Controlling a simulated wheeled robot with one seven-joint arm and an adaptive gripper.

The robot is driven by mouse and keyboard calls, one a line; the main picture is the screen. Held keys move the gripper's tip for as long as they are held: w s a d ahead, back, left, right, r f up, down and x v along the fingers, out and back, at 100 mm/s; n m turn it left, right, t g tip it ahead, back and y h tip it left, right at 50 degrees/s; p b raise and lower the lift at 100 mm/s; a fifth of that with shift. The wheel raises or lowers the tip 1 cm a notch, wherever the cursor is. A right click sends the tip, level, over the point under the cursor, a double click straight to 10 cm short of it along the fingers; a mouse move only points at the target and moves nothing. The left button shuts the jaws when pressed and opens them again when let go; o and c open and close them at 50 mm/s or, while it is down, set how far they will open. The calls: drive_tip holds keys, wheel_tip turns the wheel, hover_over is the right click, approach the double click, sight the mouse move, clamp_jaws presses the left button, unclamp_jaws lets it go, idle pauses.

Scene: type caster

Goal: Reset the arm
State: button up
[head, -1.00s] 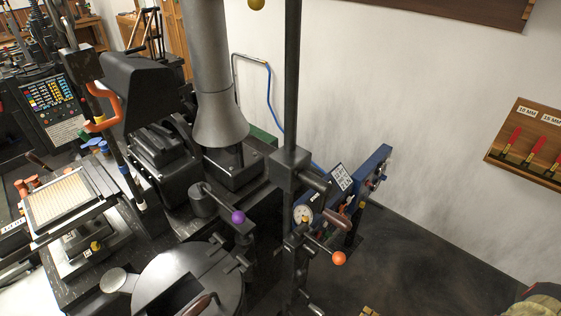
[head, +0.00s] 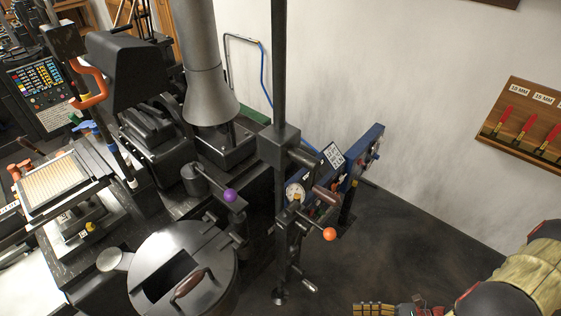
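My arm (head: 530,272), with tan and black sections, shows at the lower right corner. My gripper (head: 378,309) seems to be the brass-coloured, ribbed end with dark and red parts at the bottom edge. It is cut off by the frame, so I cannot tell whether it is open or shut, or whether it holds anything. It appears over the dark floor, to the right of the casting machine.
The casting machine has a round pot (head: 222,262), a dark post (head: 279,80), a purple knob (head: 230,195) and an orange knob (head: 330,234). A blue panel (head: 365,150) stands behind it. A wooden rack (head: 530,120) hangs on the wall. Dark floor (head: 410,245) is clear.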

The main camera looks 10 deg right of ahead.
drive_tip(key=w+d+r+n+g+h, duration=0.1)
drive_tip(key=w+r+n+g+h, duration=0.15)
drive_tip(key=r+n+h, duration=0.55)
drive_tip(key=w+d+r+n+g+h, duration=0.2)
drive_tip(key=r+n+g+h, duration=0.2)
drive_tip(key=r+n, duration=0.75)
drive_tip(key=w+a+r+n+t+h, duration=0.1)
drive_tip(key=a+r+n+t, duration=0.2)
drive_tip(key=a+r, duration=0.4)
drive_tip(key=w+a+r+n+t+h, duration=0.1)
drive_tip(key=a+r+n+t, duration=0.3)
drive_tip(key=r, duration=1)
drive_tip(key=a, duration=0.3)
drive_tip(key=shift+w+a+h, duration=0.3)
drive_tip(key=shift+w+h, duration=0.05)
drive_tip(key=shift+h, duration=0.05)
drive_tip(key=shift+a, duration=0.1)
